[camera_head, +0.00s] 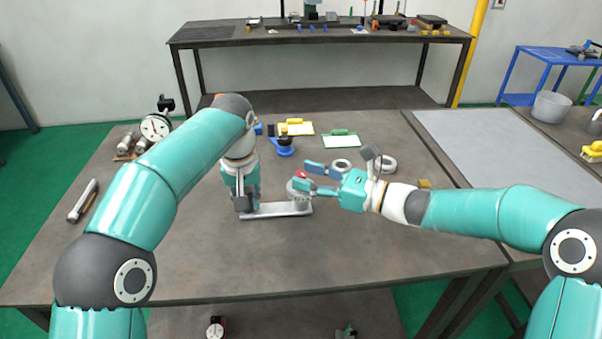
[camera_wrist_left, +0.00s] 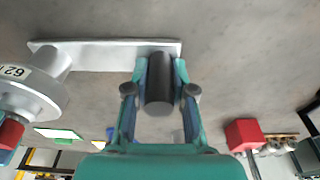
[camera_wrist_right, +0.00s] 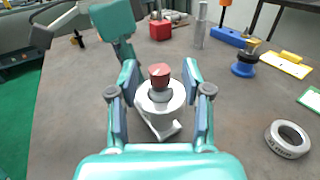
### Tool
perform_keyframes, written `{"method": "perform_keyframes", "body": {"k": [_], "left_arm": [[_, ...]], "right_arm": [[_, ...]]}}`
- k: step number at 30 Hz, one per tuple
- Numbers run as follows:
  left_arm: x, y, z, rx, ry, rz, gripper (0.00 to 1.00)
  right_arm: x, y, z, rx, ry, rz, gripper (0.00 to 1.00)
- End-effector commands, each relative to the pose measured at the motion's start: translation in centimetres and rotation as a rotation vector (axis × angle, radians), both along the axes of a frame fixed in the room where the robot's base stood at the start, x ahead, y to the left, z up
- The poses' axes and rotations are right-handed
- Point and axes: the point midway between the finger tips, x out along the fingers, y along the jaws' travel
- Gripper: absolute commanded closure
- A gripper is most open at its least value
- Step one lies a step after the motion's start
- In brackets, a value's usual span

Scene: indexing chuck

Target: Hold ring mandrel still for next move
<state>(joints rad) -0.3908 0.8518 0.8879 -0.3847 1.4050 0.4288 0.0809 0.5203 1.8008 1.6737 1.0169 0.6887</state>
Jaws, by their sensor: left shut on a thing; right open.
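A flat silver bar (camera_head: 277,211) lies on the table. It carries a silver numbered drum (camera_wrist_left: 34,88) with a red knob (camera_wrist_right: 159,72) at one end and a dark cylindrical handle (camera_wrist_left: 159,85) at the other. I take this assembly to be the ring mandrel. My left gripper (camera_wrist_left: 160,65) is shut on the dark handle, one finger on each side. My right gripper (camera_wrist_right: 159,68) is open, its fingers on either side of the drum and knob in the right wrist view. Contact with the drum cannot be told.
A blue stand (camera_head: 283,147), a yellow clipboard (camera_head: 296,129) and a green clipboard (camera_head: 341,140) are farther back. A dial gauge (camera_head: 156,127) stands at the left. The front of the table is clear.

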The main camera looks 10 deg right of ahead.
Motion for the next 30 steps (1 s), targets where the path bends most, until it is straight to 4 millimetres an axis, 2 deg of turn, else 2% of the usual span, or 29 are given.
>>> {"method": "perform_keyframes", "body": {"k": [6, 15, 24, 30], "left_arm": [[0.0, 0.0, 0.1, 0.000, -0.001, 0.001, 1.00], [0.0, 0.0, 0.1, 0.000, -0.001, 0.001, 1.00], [0.0, 0.0, 0.1, 0.000, -0.001, 0.000, 1.00], [0.0, 0.0, 0.1, 0.000, -0.001, 0.000, 1.00]], "right_arm": [[0.9, 1.6, 0.0, -0.001, -0.001, 0.000, 0.51], [1.0, 1.7, 0.0, -0.001, -0.001, -0.001, 0.51], [1.0, 1.7, 0.0, -0.001, -0.001, -0.001, 1.00], [1.1, 1.7, 0.0, 0.001, -0.002, 0.012, 1.00]]}}
